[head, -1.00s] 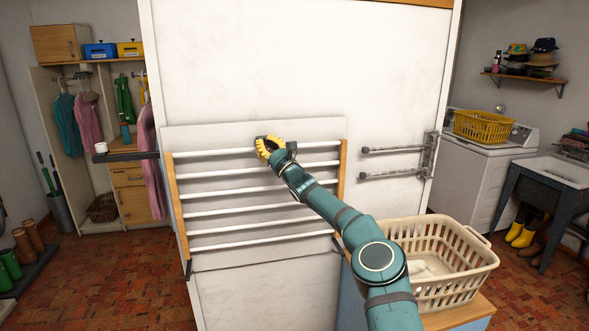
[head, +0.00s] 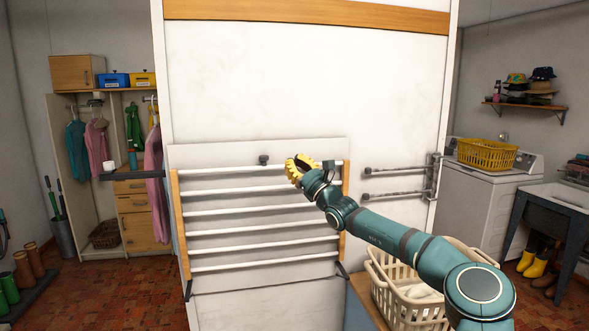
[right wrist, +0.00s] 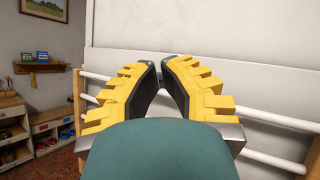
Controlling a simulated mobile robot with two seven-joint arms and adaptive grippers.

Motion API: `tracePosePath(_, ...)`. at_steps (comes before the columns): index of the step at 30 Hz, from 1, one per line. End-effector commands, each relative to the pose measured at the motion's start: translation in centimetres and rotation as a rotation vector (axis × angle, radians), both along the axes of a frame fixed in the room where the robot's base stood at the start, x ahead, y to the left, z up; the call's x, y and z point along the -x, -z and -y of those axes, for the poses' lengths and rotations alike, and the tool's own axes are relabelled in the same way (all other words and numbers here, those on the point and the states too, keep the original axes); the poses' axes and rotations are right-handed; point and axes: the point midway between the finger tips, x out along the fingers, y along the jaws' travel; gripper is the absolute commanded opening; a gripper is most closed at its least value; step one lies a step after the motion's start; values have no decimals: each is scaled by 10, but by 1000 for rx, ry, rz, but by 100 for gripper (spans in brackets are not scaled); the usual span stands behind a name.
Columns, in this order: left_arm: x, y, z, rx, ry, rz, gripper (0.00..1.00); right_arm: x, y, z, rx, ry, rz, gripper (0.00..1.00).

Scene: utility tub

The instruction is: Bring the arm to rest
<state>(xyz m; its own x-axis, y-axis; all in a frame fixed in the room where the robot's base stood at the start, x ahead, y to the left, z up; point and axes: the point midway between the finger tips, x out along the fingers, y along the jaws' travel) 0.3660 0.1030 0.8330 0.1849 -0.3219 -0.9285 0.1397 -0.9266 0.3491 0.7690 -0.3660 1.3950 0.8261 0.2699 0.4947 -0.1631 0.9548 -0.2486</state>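My right gripper (head: 294,168), with yellow ribbed fingers, is in front of the drying rack (head: 176,228) near its top white rod, just right of a small dark knob (head: 263,159). In the right wrist view the two fingertips (right wrist: 160,62) of this gripper nearly meet, and nothing shows between them. The rack has wooden side rails and several white rods, and it stands against the white panel. My right arm reaches in from the lower right. My left gripper is not in view.
A cream laundry basket (head: 385,285) stands below my right arm, partly hidden by it. Grey wall bars (head: 400,182) are right of the rack.

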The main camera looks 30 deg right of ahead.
Motion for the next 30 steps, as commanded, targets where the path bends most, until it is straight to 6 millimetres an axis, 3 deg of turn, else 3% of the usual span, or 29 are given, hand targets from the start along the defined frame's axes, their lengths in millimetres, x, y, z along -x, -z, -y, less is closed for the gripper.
tracePosePath(7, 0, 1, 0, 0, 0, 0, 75, 4, 1, -2, 6, -3, -4, 0)
tracePosePath(11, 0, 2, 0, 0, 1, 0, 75, -2, 22, -29, 68, -36, -45, 0)
tracePosePath(14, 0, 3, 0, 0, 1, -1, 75, -6, 58, -70, 174, -85, -111, 0)
tracePosePath(20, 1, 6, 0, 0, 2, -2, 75, 2, 161, -164, 470, -213, -262, 0)
tracePosePath(26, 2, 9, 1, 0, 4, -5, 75, 40, 273, -238, 797, -349, -378, 0)
tracePosePath(30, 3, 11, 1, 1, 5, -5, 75, 84, 352, -275, 1051, -452, -428, 0)
